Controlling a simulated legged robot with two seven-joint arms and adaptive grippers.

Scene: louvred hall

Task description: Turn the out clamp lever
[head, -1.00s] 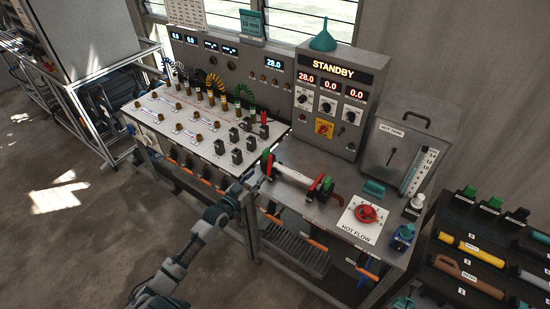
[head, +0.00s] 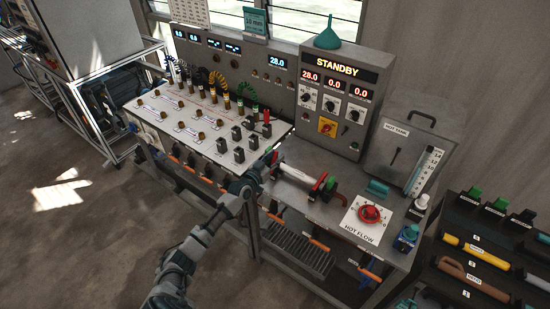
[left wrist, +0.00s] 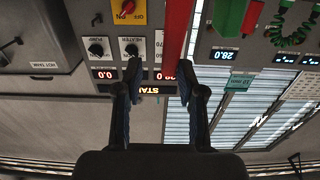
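On the bench's metal top, a pale tube (head: 298,171) lies between two clamps. The left clamp (head: 269,157) shows green and red parts and is partly covered by my left gripper (head: 262,167). The right clamp (head: 326,186) has red and green parts; I cannot read which one is marked out. In the left wrist view my left gripper (left wrist: 159,70) is open, its two dark fingers apart. A red bar (left wrist: 178,30) reaches down between the fingers, close to the right one; I cannot tell whether they touch. My right gripper is not in view.
A red hot flow knob (head: 370,214) sits right of the clamps. Behind stand the STANDBY panel (head: 338,64) and hot tank (head: 406,150). The socket board (head: 215,130) with cables is at left. A tool rack (head: 480,245) stands at right.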

